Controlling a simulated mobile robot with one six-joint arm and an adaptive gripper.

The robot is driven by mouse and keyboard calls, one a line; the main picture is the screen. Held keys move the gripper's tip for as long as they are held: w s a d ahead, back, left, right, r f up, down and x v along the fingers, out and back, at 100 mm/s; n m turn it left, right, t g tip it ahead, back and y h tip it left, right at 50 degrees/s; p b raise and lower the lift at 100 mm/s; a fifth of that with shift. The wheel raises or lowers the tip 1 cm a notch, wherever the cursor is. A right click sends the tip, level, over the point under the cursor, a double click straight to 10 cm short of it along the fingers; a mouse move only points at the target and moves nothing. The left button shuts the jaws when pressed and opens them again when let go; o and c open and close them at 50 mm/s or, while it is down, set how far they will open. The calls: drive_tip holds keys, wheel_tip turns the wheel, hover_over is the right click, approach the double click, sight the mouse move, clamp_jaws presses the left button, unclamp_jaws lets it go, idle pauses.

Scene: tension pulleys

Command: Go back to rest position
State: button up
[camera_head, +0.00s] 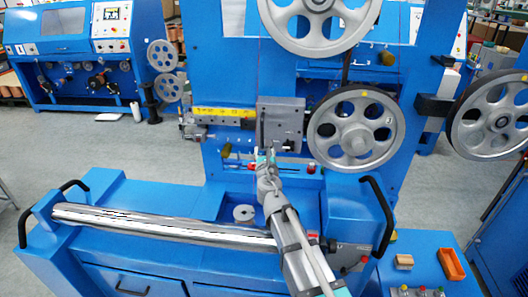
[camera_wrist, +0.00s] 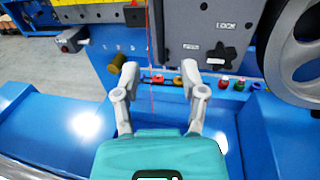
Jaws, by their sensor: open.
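My gripper (camera_head: 264,157) is at the end of my outstretched arm, low in front of the blue machine and just below its grey block (camera_head: 280,122). In the wrist view my gripper (camera_wrist: 159,66) is open, with its two fingers spread apart and nothing gripped. A thin reddish wire (camera_wrist: 151,70) runs upright in the picture between the fingers. The grey block (camera_wrist: 210,30) lies beyond the fingertips; I cannot tell whether they touch it. A large grey pulley (camera_head: 355,131) is right of the gripper and shows at the right of the wrist view (camera_wrist: 297,45).
A shiny metal roller (camera_head: 160,225) lies across the blue base under my arm. A small spool (camera_head: 244,213) stands left of the arm. Another pulley (camera_head: 500,115) juts out at right. Black handles (camera_head: 378,215) rise at the base's ends. An orange tray (camera_head: 451,265) is at lower right.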

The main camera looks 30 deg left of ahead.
idle(0.6)
drive_tip(key=w+d+f+m+g+h, duration=0.1)
drive_tip(key=w+d+f+m+h, duration=0.25)
drive_tip(key=d+m, duration=0.65)
drive_tip(key=w+d+f+m+h, duration=0.25)
drive_tip(key=d+m+h, duration=0.25)
drive_tip(key=d, duration=0.9)
drive_tip(key=w+d+f+m+g+h, duration=0.15)
drive_tip(key=w+d+m+h, duration=0.3)
drive_tip(key=d+m, duration=0.55)
drive_tip(key=s+d+f+m+g+h, duration=0.1)
drive_tip(key=s+d+f+m+g, duration=0.3)
drive_tip(key=d, duration=0.5)
drive_tip(key=s+d+f+m+g+h, duration=0.1)
drive_tip(key=s+d+f+m+g, duration=0.25)
drive_tip(key=d, duration=0.65)
drive_tip(key=s+d+f+m+g+y, duration=0.3)
drive_tip(key=s+d+m, duration=0.3)
drive_tip(key=s+m, duration=0.5)
drive_tip(key=shift+s+d+f+g+y, duration=0.15)
drive_tip(key=shift+d+f+g+y, duration=0.15)
drive_tip(key=shift+g+y, duration=0.35)
